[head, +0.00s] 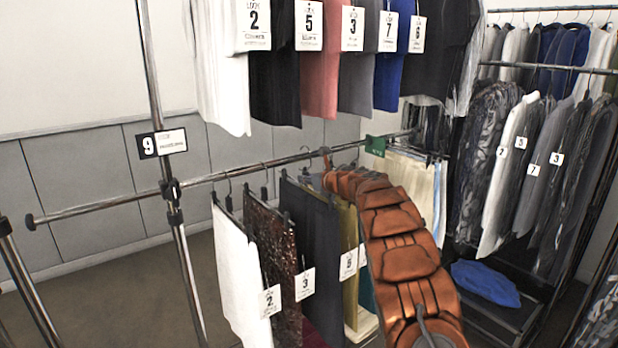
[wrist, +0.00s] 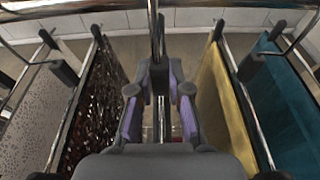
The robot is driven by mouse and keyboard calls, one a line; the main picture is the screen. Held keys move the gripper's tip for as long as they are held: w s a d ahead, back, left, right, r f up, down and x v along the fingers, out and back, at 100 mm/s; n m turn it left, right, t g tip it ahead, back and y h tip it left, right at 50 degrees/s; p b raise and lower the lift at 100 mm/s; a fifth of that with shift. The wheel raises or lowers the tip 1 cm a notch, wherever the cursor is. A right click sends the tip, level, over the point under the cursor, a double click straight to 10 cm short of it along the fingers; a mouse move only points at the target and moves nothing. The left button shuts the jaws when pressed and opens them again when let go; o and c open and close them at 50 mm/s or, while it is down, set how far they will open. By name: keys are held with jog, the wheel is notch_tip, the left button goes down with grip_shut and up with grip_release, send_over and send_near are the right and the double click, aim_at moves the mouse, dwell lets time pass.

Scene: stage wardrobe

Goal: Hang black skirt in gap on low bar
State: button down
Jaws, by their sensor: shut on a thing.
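The black skirt (head: 308,250) hangs upright at the low bar (head: 240,170), between the dark red sequined garment (head: 270,240) tagged 3 and the olive-yellow garment (head: 348,265) tagged 5. My gripper (wrist: 160,95) is shut, its purple pads either side of a thin metal piece, apparently the skirt's hanger. In the wrist view it sits between the sequined garment (wrist: 92,100) and the yellow garment (wrist: 222,95). In the head view my arm hides the gripper. The skirt is not clear in the wrist view, and I cannot tell whether its hook rests on the bar.
A white garment (head: 240,275) tagged 2 hangs left of the sequined one. A teal garment (wrist: 285,90) hangs right of the yellow. Tagged tops (head: 322,60) hang above. An upright post (head: 165,100) crosses the low bar at left. Another full rack (head: 550,150) stands right.

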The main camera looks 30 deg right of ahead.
jog(key=shift+w+r+p, duration=0.15)
jog(key=shift+w+p, duration=0.65)
jog(key=shift+p, duration=0.15)
jog(key=shift+w+a+r+p, duration=0.1)
jog(key=shift+w+a+p, duration=0.05)
jog(key=shift+w+p, duration=0.85)
jog(key=shift+w+f+p, duration=0.2)
jog(key=shift+p, duration=0.45)
jog(key=shift+f+b, duration=1.7)
jog(key=shift+r, duration=0.1)
jog(key=c, duration=1)
grip_release()
jog(key=shift+c, duration=0.2)
jog(key=shift+s, duration=0.1)
